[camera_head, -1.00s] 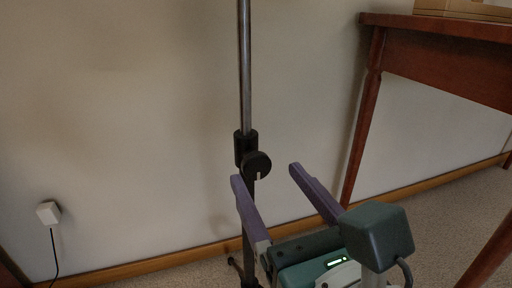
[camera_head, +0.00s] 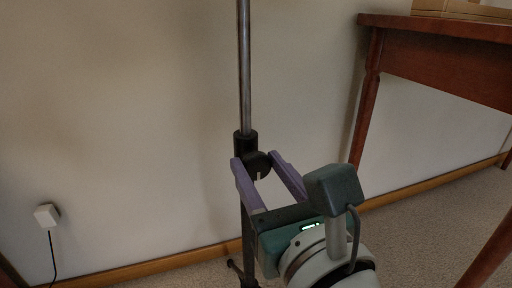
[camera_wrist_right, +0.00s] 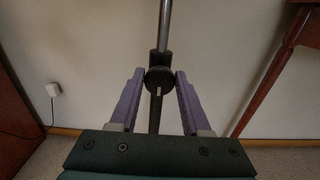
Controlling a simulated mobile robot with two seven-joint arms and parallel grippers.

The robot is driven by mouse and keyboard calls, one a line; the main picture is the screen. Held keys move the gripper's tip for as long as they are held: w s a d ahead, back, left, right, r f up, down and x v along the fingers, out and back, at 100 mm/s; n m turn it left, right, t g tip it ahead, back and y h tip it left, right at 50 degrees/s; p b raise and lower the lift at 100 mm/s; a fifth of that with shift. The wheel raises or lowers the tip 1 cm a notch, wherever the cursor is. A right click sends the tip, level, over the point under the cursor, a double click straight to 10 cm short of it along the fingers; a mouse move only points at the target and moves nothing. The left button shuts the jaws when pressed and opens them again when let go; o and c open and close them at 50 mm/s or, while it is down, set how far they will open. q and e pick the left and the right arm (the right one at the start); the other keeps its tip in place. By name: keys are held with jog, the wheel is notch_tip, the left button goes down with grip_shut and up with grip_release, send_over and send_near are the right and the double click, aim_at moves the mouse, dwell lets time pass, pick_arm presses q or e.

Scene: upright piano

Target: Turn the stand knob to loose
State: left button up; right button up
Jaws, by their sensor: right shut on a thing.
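The stand knob (camera_head: 258,167) is a round black disc on the black collar of an upright stand with a chrome pole (camera_head: 245,75). A short white mark on its face points down; it also shows on the knob in the right wrist view (camera_wrist_right: 159,77). My right gripper (camera_head: 256,161) is shut on the knob, one purple finger at its left side and one at its right. In the right wrist view the fingertips flank the knob at its sides. The fingers hide part of the collar in the head view. My left gripper is in neither view.
A reddish wooden table (camera_head: 440,55) with slanted legs stands at the right. A white wall outlet box (camera_head: 47,215) with a black cord is at the lower left. A plain wall with a wooden baseboard (camera_head: 190,258) is behind the stand.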

grip_shut()
